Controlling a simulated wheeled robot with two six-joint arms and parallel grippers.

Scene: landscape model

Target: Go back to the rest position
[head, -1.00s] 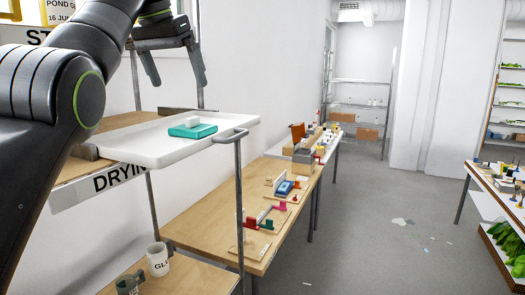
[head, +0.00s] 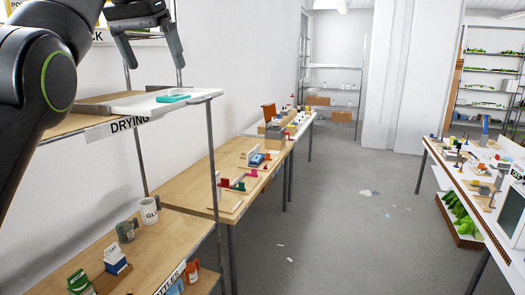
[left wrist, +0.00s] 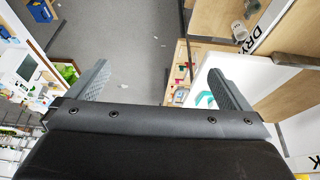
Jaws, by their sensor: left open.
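My left gripper (head: 152,52) is open and empty at the upper left of the head view. It hangs above the white tray (head: 130,105) on the upper shelf labelled "DRYING", apart from it. A teal block (head: 173,98) lies on the tray. In the left wrist view the two fingers of the gripper (left wrist: 160,88) are spread wide with nothing between them, and the grey floor shows below. The tray also shows there (left wrist: 215,70), beside the right-hand finger. My right gripper is in neither view.
The lower shelf holds two mugs (head: 149,211) and small boxes (head: 115,257). A long wooden table (head: 200,180) with model parts runs along the left wall. Another table (head: 455,178) stands at the right. The grey floor (head: 340,230) between them is mostly clear.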

